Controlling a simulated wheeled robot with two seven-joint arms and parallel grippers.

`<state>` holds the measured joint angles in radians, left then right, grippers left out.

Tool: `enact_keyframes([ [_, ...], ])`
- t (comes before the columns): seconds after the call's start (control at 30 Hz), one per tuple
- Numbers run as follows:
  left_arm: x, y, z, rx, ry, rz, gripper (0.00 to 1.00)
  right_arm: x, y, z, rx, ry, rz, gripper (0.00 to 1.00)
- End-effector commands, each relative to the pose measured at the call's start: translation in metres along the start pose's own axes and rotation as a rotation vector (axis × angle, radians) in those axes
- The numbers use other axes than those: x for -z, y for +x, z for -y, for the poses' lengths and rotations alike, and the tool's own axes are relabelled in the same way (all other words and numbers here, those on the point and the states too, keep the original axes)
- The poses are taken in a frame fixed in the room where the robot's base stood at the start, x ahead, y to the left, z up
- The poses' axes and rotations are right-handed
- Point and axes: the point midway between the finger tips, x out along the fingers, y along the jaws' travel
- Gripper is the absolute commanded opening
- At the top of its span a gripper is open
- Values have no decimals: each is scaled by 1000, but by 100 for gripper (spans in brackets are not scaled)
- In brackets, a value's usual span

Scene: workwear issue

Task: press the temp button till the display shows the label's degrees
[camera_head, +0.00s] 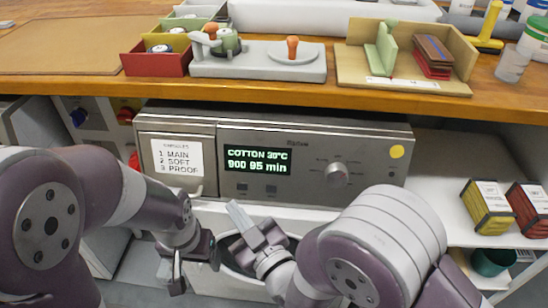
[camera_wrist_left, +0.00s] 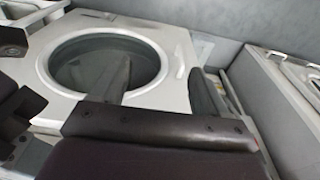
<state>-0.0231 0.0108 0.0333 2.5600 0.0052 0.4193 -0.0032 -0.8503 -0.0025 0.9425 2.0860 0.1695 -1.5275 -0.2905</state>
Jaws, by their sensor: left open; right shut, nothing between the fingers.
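The washing machine panel (camera_head: 312,145) faces me under the counter. Its lit display (camera_head: 256,161) reads COTTON, a temperature that looks like 30°C, 900 and 95 min. Two small dark buttons, a left one (camera_head: 242,188) and a right one (camera_head: 271,189), sit below the display; their captions are too small to read. My right gripper (camera_head: 235,210) is shut and empty, its tip just below the buttons, apart from them. My left gripper (camera_head: 194,268) is open and empty, lower and to the left; its fingers also show in the left wrist view (camera_wrist_left: 162,82). No label with degrees is readable.
A knob (camera_head: 337,174) and a yellow dot (camera_head: 397,151) are on the panel's right. The drawer label (camera_head: 175,158) lists MAIN, SOFT, PROOF. The round door (camera_wrist_left: 105,55) is below. The wooden counter (camera_head: 270,98) overhangs the panel. Boxes (camera_head: 487,206) stand on the right shelf.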

Motion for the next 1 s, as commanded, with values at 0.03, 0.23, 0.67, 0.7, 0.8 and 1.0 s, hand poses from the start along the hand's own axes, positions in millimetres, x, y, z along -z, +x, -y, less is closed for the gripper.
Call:
enact_keyframes([
  [0.03, 0, 0, 0, 0, 0, 0, 74, 0, 0, 0, 0, 0, 0, 0],
  [0.23, 0, 0, 0, 0, 0, 0, 74, 0, 0, 0, 0, 0, 0, 0],
  [0.67, 0, 0, 0, 0, 0, 0, 0, 0, 0, 0, 0, 0, 0, 0],
  [0.7, 0, 0, 0, 0, 0, 0, 0, 0, 0, 0, 0, 0, 0, 0],
  [0.8, 0, 0, 0, 0, 0, 0, 0, 0, 0, 0, 0, 0, 0, 0],
  [1.0, 0, 0, 0, 0, 0, 0, 0, 0, 0, 0, 0, 0, 0, 0],
])
